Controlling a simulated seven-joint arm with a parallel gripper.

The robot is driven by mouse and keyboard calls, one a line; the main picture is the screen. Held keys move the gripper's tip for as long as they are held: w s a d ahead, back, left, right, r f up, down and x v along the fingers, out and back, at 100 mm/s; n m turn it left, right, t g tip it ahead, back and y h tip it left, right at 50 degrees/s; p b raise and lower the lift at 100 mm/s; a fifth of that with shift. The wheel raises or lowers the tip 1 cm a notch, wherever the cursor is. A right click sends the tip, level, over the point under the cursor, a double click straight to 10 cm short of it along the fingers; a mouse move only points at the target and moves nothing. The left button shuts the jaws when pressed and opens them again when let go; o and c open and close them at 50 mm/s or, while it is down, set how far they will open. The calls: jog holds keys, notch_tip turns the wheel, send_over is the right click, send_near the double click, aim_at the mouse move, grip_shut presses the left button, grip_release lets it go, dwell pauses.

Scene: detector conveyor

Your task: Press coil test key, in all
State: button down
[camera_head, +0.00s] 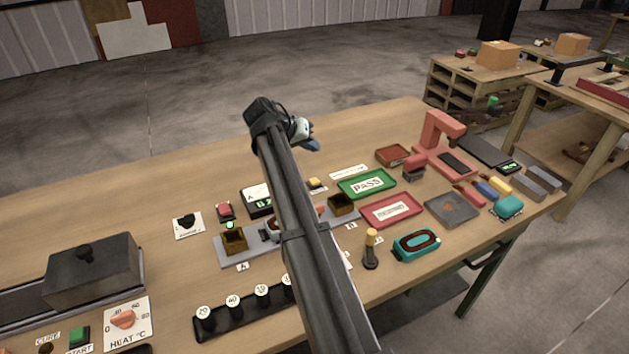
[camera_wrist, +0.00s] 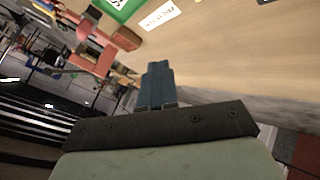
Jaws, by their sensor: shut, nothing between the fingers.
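My gripper (camera_head: 309,144) is shut and empty, raised above the table's back part, behind the grey fixture; its blue fingers also show together in the wrist view (camera_wrist: 158,82). A small yellow key (camera_head: 315,184) sits just behind the fixture, right of my arm. A red button (camera_head: 224,208) sits at the left, behind a lit green lamp (camera_head: 230,225). I cannot tell from the labels which is the coil test key. A black meter (camera_head: 256,201) is partly hidden by my arm. The grey fixture (camera_head: 222,252) holds brown cups at both ends; its middle is mostly covered.
A green PASS tray (camera_head: 367,171), a red tray (camera_head: 391,197) and a pink stand (camera_head: 440,130) are at the right. A teal ring coil (camera_head: 416,244) and a yellow-topped handle (camera_head: 371,237) are in front. A grey block (camera_head: 93,270) is at the left.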

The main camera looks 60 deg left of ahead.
aim_at(311, 181)
jog(key=shift+f, duration=0.1)
dwell(0.3)
jog(key=shift+f, duration=4.35)
jog(key=shift+f, duration=0.95)
jog(key=shift+r, duration=0.95)
jog(key=shift+r, duration=0.1)
jog(key=shift+r, duration=2.45)
